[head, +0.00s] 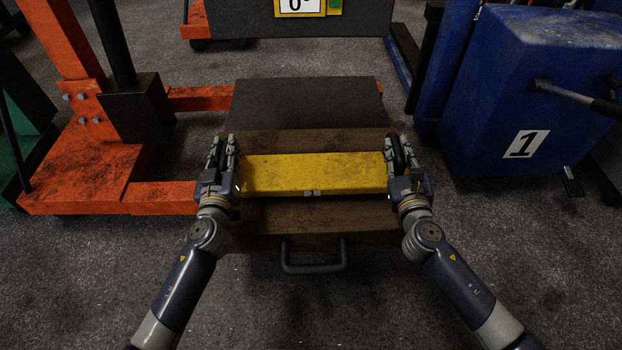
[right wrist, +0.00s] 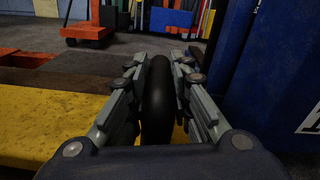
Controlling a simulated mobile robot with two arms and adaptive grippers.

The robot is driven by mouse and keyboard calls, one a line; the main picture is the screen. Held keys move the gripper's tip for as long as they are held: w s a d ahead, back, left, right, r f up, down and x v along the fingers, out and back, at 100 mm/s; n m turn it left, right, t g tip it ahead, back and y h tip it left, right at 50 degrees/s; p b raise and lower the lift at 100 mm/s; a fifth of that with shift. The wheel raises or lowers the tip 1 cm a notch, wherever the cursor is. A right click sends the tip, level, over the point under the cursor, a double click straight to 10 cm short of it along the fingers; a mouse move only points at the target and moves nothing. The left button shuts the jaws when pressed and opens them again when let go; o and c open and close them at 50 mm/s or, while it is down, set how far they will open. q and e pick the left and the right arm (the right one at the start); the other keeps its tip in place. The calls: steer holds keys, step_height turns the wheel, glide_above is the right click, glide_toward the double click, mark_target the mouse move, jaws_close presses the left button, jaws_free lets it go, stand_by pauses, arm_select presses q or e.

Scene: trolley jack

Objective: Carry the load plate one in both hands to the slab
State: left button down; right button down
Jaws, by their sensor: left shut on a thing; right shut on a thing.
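The load plate is a worn yellow slab-like bar (head: 315,174), lying crosswise and level between my two grippers. My left gripper (head: 226,158) is shut at its left end; the grip there is partly hidden by the fingers. My right gripper (head: 400,155) is shut on a black handle at its right end. In the right wrist view that round black handle (right wrist: 157,100) stands between the fingers, with the yellow plate (right wrist: 45,118) at the left. A flat dark grey slab (head: 305,103) lies behind the plate. Brown wood (head: 320,217) shows beneath it; I cannot tell whether they touch.
A grey handle (head: 313,268) sticks out from the wood's near side. An orange steel frame (head: 90,165) stands at the left. A blue cabinet marked 1 (head: 530,95) stands close at the right. A dark panel with a 0 sign (head: 300,7) is at the back.

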arm_select(q)
steer(key=shift+d+f+b, duration=0.1)
steer(key=shift+f+b, duration=0.55)
steer(key=shift+b, duration=0.15)
arm_select(e)
steer(key=shift+a+f, duration=0.1)
steer(key=shift+f, duration=0.55)
arm_select(q)
steer(key=c, duration=1.4)
jaws_free()
steer(key=shift+f, duration=0.15)
steer(key=shift+c, duration=0.2)
arm_select(e)
steer(key=c, duration=1.4)
jaws_free()
steer(key=shift+f, duration=0.15)
steer(key=shift+c, duration=0.2)
arm_select(q)
steer(key=shift+s, duration=0.55)
arm_select(e)
steer(key=shift+s, duration=0.1)
arm_select(q)
steer(key=s, duration=1.1)
steer(key=shift+d, duration=0.2)
arm_select(e)
steer(key=s, duration=1.2)
steer(key=shift+d, duration=0.4)
